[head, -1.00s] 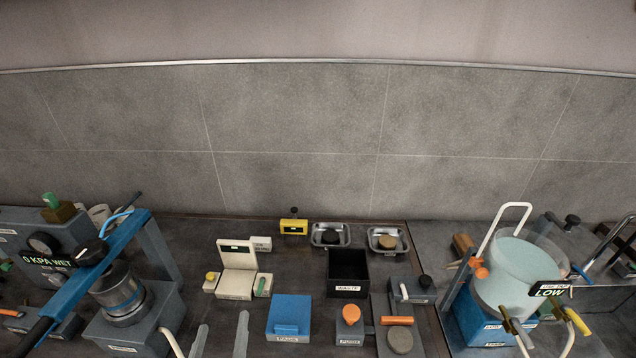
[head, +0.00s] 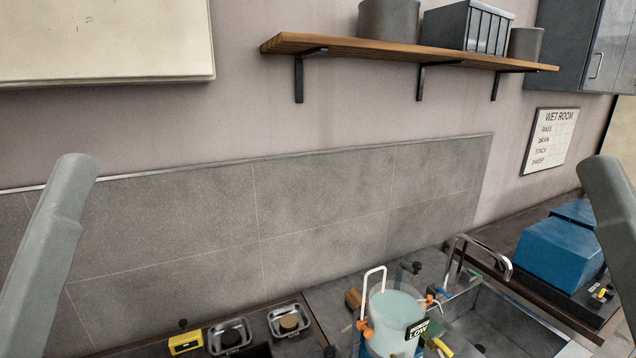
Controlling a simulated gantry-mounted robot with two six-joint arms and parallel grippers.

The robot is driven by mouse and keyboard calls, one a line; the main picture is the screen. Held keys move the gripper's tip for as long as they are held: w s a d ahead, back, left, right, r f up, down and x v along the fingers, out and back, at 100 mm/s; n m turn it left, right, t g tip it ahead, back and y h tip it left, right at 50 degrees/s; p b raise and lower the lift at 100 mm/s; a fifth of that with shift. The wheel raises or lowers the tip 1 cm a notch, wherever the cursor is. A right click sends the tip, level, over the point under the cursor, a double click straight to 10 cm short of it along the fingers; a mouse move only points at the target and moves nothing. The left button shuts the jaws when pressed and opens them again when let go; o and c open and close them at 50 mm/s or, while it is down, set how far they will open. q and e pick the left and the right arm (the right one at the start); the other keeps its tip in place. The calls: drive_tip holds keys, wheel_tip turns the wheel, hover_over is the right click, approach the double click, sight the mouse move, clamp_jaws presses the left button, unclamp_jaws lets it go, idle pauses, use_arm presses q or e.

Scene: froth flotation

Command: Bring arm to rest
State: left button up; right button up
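A grey link of my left arm (head: 50,240) rises along the left edge of the head view, and a grey link of my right arm (head: 612,215) stands along the right edge. Both have rounded upper ends. No gripper fingers show on either, so I cannot see what the grippers hold. The clear flotation vessel (head: 393,318) with pale liquid stands at the bottom, with a LOW tag in front of it and a white handle behind.
Two metal dishes (head: 230,337) and (head: 289,321) and a yellow device (head: 186,343) sit on the bench at the bottom. A sink (head: 500,325) lies right of the vessel. Blue boxes (head: 555,257) stand further right. A wooden shelf (head: 400,52) hangs above on the wall.

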use_arm(q)
wheel_tip(320, 180, up, 16)
drive_tip(key=p, duration=1.2)
use_arm(e)
wheel_tip(320, 180, up, 16)
use_arm(q)
wheel_tip(320, 180, down, 27)
drive_tip(key=b, duration=2.6)
drive_tip(key=shift+f+b, duration=0.15)
drive_tip(key=shift+b, duration=0.25)
use_arm(e)
wheel_tip(320, 180, down, 27)
drive_tip(key=shift+f, duration=0.15)
use_arm(q)
drive_tip(key=shift+a+y, duration=0.1)
drive_tip(key=shift+y, duration=0.2)
